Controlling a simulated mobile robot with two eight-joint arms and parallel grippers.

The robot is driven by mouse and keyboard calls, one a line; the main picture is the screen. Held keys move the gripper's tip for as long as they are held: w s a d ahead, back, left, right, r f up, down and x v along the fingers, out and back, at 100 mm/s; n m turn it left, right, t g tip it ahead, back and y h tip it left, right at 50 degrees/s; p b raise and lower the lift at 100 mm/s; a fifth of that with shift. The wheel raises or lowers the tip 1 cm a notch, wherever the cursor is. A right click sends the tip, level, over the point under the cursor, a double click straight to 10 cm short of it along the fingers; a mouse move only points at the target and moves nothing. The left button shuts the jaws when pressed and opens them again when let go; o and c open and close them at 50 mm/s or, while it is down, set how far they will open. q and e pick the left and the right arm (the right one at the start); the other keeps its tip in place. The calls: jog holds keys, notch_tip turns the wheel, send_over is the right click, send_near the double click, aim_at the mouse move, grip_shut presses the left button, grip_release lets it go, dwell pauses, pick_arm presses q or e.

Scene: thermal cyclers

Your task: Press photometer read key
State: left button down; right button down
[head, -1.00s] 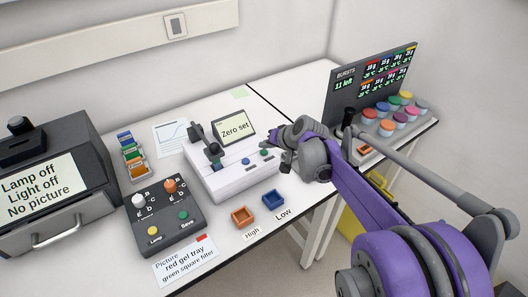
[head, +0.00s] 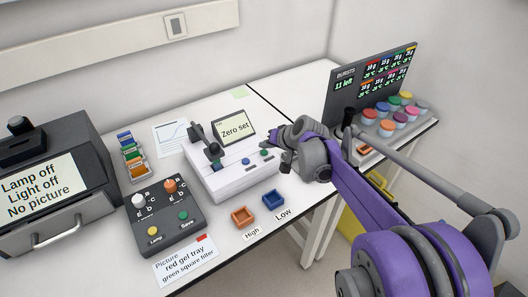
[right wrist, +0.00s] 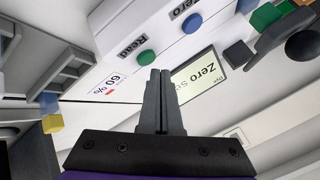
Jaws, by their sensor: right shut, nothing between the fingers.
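The white photometer (head: 228,180) stands mid-table, its screen (head: 233,127) reading "Zero set". Its green key (head: 264,153) sits to the right of a blue key (head: 245,161) on the front. In the right wrist view the green key (right wrist: 146,57) is labelled "Read" and the blue key (right wrist: 191,23) "Zero". My right gripper (head: 268,144) is shut and empty, close by the green key. In the right wrist view its fingertips (right wrist: 160,72) appear just beside that key; I cannot tell whether they touch. My left gripper is not in view.
A dark control box (head: 166,217) with knobs stands left of the photometer. Small orange (head: 243,216) and blue (head: 273,199) trays sit in front. A dark display panel (head: 372,85) with coloured-lid pots stands at right. A large dark imager (head: 50,190) stands far left.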

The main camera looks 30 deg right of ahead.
aim_at(265, 154)
jog(key=shift+f, duration=0.1)
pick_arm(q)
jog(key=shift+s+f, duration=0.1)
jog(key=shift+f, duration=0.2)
pick_arm(e)
jog(key=shift+f, duration=0.35)
pick_arm(q)
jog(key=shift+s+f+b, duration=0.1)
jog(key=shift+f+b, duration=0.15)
jog(key=shift+b, duration=0.15)
pick_arm(e)
jog(key=shift+f, duration=0.4)
jog(key=shift+r, duration=0.1)
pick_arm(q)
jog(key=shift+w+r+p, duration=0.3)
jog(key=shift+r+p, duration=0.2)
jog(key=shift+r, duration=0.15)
pick_arm(e)
jog(key=shift+r, duration=0.7)
